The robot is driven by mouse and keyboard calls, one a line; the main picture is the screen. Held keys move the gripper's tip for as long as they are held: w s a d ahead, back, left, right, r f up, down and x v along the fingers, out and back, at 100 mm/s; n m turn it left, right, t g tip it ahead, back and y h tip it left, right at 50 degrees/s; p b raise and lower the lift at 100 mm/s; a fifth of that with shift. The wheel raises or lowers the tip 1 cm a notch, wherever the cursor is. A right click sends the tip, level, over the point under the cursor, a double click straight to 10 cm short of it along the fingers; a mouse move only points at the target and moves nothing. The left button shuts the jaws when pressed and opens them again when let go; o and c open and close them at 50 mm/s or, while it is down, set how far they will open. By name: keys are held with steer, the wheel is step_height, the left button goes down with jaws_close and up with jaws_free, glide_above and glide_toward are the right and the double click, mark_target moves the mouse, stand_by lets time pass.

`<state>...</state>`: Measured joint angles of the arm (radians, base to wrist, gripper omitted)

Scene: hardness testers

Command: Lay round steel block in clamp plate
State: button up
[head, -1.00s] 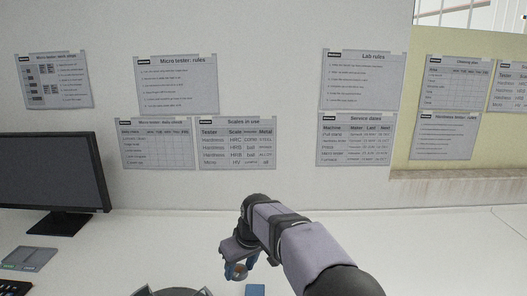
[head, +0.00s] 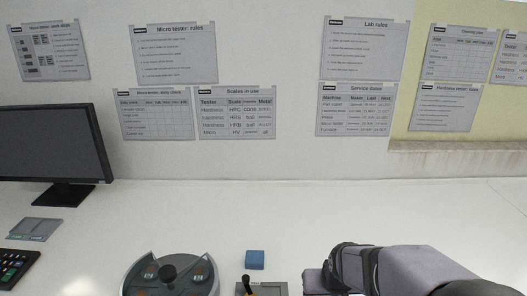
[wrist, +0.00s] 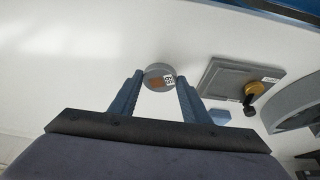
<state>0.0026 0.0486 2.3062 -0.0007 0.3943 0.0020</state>
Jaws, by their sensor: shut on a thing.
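The round steel block (wrist: 153,71) is a small grey disc with a brown patch and a white label on its face. My gripper (wrist: 161,80) is shut on it, with a blue finger on either side, in the wrist view. The likely clamp plate (wrist: 222,76) is a square grey plate with a black and yellow clamp knob, right of the held block and apart from it. In the head view this plate (head: 268,290) shows only its far part at the bottom edge. My gripper's fingers and the block are out of the head view; only my arm shows at bottom right.
A small blue block (head: 255,259) lies behind the plate. A round grey tray (head: 139,283) with a black central knob stands to the left. A monitor (head: 45,145), a small grey case (head: 35,229) and a keypad (head: 16,266) are farther left. The back of the table is clear.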

step_height(320, 180, up, 9)
steer(key=w+p, duration=0.2)
steer(key=p, duration=0.9)
steer(key=shift+a+f, duration=0.1)
steer(key=shift+f, duration=0.05)
